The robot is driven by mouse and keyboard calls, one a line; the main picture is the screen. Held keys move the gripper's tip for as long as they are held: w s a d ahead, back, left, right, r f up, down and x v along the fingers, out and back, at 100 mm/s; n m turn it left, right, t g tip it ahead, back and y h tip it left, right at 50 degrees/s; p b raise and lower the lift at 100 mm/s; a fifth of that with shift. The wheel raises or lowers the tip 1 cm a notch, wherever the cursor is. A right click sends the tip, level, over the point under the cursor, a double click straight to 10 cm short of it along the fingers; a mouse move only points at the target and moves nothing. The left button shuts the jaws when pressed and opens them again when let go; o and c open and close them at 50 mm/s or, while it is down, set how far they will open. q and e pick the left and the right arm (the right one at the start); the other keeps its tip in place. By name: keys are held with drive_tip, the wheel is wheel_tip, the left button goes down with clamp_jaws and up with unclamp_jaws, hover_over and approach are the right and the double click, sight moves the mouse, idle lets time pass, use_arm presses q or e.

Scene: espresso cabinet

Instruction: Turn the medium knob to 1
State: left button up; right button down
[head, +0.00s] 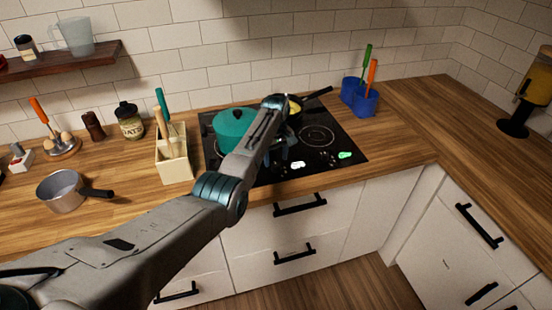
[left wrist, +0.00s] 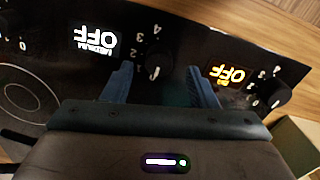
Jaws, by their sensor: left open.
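The medium knob (left wrist: 153,62) is a dark dial on the black hob. In the left wrist view it shows upside down, with numbers 1 to 4 beside it and a white "MEDIUM OFF" display (left wrist: 97,40). My left gripper (left wrist: 162,70) is open, with its two blue fingers on either side of the knob; I cannot tell whether they touch it. In the head view, the left gripper (head: 284,160) is over the front of the hob (head: 335,168), and my arm hides part of it. The white display (head: 298,165) shows there too. My right gripper is not in view.
Another knob (left wrist: 272,97) with an orange "OFF" display (left wrist: 230,75) lies to the right in the wrist view.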

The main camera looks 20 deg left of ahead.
use_arm(q)
drive_tip(key=shift+w+f, duration=0.2)
drive_tip(key=shift+f, duration=1.05)
drive_tip(key=shift+s, duration=0.1)
drive_tip(key=shift+c, duration=0.6)
drive_tip(key=c, duration=0.9)
drive_tip(key=shift+o, duration=0.2)
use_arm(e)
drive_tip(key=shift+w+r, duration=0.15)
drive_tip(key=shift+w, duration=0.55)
use_arm(q)
drive_tip(key=shift+m, duration=0.3)
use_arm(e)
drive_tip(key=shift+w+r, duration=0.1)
use_arm(q)
drive_tip(key=shift+m+p, duration=0.35)
drive_tip(key=shift+m, duration=0.65)
drive_tip(key=shift+m+p, duration=0.3)
drive_tip(key=shift+m, duration=2.3)
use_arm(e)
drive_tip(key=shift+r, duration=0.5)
